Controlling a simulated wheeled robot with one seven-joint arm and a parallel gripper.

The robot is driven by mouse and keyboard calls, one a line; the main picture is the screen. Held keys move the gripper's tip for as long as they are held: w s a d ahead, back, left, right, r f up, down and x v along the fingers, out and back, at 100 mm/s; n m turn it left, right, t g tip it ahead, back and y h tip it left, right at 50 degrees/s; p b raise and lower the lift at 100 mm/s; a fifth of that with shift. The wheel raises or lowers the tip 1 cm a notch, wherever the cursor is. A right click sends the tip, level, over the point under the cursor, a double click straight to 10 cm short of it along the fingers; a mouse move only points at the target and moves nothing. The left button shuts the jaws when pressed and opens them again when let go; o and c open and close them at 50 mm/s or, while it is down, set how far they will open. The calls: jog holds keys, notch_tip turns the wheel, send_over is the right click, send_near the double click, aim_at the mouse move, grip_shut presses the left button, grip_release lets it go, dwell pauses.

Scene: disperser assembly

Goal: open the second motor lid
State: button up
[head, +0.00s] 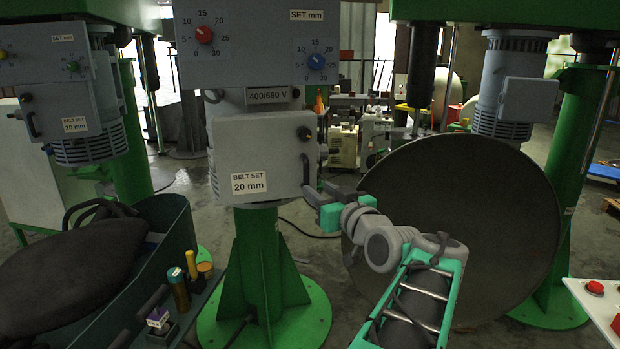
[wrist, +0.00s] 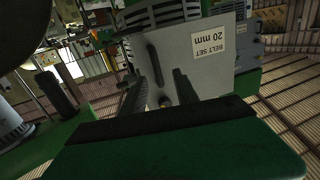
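The middle motor box has a grey lid (head: 258,158) with a "BELT SET 20 mm" label. Its dark upright handle (head: 305,170) is at the right edge. The lid looks shut. My gripper (head: 318,191) is just right of the handle's lower part. In the wrist view the lid (wrist: 214,62) appears upside down. There the handle (wrist: 155,66) lies between the two dark fingers of my gripper (wrist: 158,80), which are spread apart. No finger clearly touches the handle; the exact depth gap is hard to tell.
A similar motor box (head: 75,115) hangs at left. A big dark round disc (head: 460,230) stands behind my arm at right. A green bin (head: 150,235) with a dark seat-like shape and a few small tools are at lower left. A green column (head: 262,260) supports the middle motor.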

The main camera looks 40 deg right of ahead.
aim_at(307, 176)
jog(key=x, duration=0.2)
jog(key=p+x, duration=0.1)
jog(key=x, duration=0.2)
jog(key=p+x, duration=0.1)
jog(key=x, duration=0.1)
jog(key=shift+w+d+r, duration=0.2)
jog(key=shift+d+r, duration=0.15)
jog(key=shift+c, duration=0.4)
grip_shut()
dwell(0.6)
